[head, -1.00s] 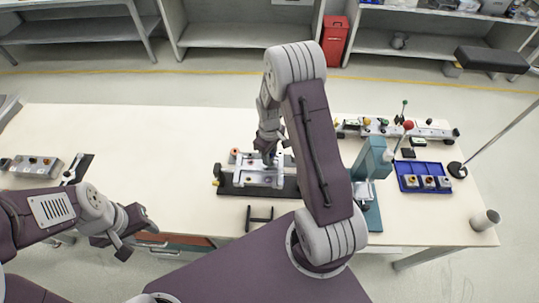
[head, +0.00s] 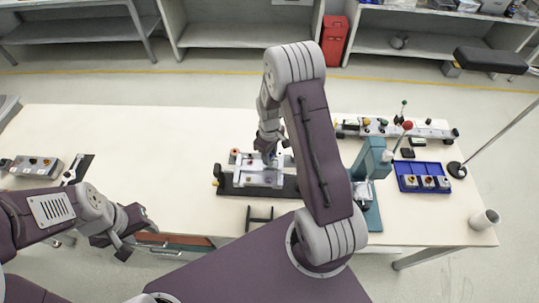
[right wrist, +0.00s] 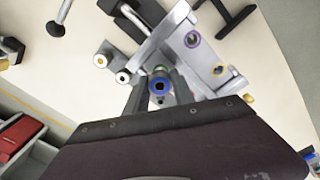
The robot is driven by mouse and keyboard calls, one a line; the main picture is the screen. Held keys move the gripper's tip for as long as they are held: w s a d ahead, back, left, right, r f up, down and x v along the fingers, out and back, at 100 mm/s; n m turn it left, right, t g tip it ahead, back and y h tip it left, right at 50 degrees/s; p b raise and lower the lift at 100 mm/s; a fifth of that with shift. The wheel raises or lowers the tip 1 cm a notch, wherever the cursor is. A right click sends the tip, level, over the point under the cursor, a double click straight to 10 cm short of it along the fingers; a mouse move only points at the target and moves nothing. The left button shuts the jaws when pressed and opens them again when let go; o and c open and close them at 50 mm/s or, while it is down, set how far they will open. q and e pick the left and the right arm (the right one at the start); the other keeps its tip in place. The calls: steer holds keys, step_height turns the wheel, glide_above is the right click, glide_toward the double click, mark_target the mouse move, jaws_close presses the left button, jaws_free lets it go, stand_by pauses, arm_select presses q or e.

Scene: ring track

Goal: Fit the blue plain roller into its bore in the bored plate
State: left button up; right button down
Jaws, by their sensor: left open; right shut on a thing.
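In the head view the right gripper (head: 269,158) is over the bored plate (head: 262,180), a light grey block on a dark base. The plate (right wrist: 207,58) also shows in the wrist view, with colour-ringed bores beyond the roller. Whether the roller touches the plate cannot be told. My left gripper (head: 130,228) is open and empty near the table's front left edge.
A blue tray (head: 421,188) with small blocks lies at the right. A teal press (head: 371,170) stands right of the plate, beside my right arm. A small dark stand (head: 259,217) is in front of the plate. The left middle of the table is clear.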

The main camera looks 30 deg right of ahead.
steer(key=shift+f, duration=0.35)
stand_by(0.4)
steer(key=shift+r, duration=0.1)
steer(key=shift+r, duration=0.3)
steer(key=shift+a, duration=0.1)
stand_by(0.6)
steer(key=shift+p, duration=0.4)
stand_by(0.3)
steer(key=shift+f+b, duration=0.35)
steer(key=shift+f, duration=0.1)
steer(key=shift+r+p, duration=0.45)
